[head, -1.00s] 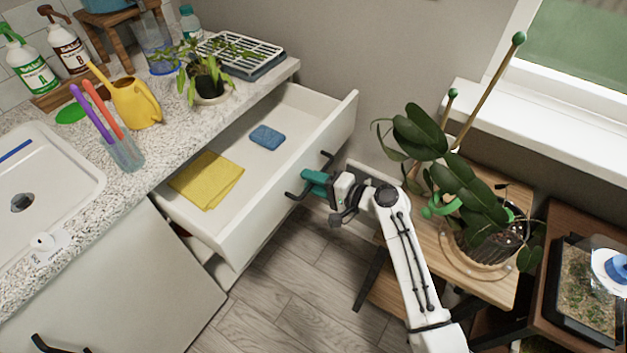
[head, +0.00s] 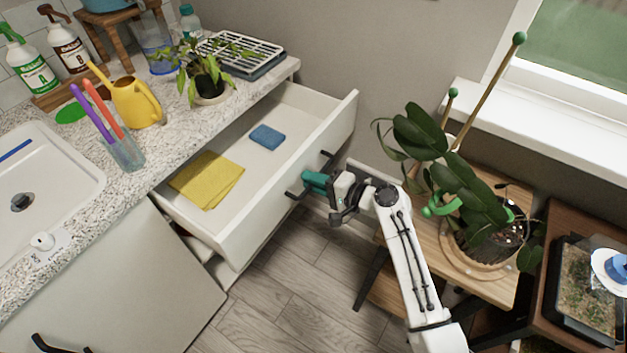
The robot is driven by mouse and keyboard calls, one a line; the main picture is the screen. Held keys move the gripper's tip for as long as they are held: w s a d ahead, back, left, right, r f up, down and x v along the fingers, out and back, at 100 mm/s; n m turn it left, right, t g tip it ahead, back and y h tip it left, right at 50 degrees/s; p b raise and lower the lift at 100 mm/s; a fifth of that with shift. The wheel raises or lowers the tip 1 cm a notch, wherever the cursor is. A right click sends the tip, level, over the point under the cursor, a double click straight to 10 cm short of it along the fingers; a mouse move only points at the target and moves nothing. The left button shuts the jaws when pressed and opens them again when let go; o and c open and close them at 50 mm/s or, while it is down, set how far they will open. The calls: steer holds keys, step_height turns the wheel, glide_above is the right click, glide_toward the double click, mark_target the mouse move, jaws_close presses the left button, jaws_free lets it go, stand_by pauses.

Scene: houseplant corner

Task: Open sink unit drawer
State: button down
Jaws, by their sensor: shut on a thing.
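The sink unit drawer (head: 290,181) is pulled well out from under the speckled counter. A folded yellow cloth (head: 207,180) and a blue sponge (head: 267,137) lie inside it. Its dark bar handle (head: 293,195) is on the front panel, and its middle is hidden by my gripper. My gripper (head: 312,183), with teal fingers, is shut on the drawer handle.
A wooden plant stand (head: 485,283) with a large potted plant (head: 445,165) stands close on the right of my arm. A wooden table with a soil tray (head: 585,290) is further right. Bare floor (head: 290,285) shows below the drawer.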

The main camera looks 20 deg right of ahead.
steer(key=f+p+v, duration=0.1)
steer(key=v, duration=0.7)
steer(key=shift+s+d+f, duration=0.35)
steer(key=shift+s+f, duration=0.05)
steer(key=c, duration=1.3)
jaws_free()
steer(key=shift+o, duration=0.2)
